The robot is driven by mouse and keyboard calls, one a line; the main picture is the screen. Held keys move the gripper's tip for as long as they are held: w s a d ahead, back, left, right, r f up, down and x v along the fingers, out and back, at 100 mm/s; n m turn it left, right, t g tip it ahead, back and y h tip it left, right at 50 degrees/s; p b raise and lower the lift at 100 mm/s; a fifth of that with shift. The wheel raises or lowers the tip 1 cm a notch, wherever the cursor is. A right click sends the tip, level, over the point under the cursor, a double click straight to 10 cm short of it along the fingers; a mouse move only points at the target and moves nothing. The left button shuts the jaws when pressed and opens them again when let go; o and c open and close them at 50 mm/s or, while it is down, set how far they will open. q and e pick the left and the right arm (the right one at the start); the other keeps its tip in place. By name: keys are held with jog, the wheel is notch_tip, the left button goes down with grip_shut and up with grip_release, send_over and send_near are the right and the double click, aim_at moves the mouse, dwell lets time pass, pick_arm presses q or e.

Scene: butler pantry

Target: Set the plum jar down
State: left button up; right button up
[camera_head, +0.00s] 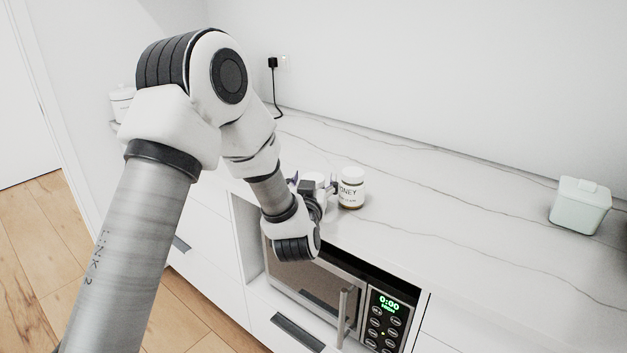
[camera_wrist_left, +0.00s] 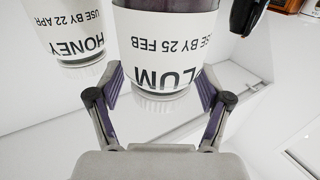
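The plum jar, with a white label and white ribbed lid, fills the top middle of the left wrist view (camera_wrist_left: 165,45); its print reads upside down there. In the head view only its pale lid (camera_head: 314,178) shows, partly hidden by my left gripper (camera_head: 308,190). My left gripper's two fingers (camera_wrist_left: 160,100) lie against opposite sides of the jar, shut on it. The jar looks upright over the counter's front part; whether its base touches the counter is hidden. My right gripper is in neither view.
A honey jar (camera_head: 351,188) stands on the marble counter (camera_head: 440,205) just right of the plum jar; it also shows in the left wrist view (camera_wrist_left: 72,35). A mint box (camera_head: 580,205) stands far right. A microwave (camera_head: 340,295) sits below the counter edge. The counter between honey jar and box is clear.

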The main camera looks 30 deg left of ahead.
pick_arm(q)
jog(key=b+v, duration=0.1)
jog(key=v, duration=0.6)
jog(key=shift+s+r, duration=0.25)
jog(key=shift+s, duration=0.15)
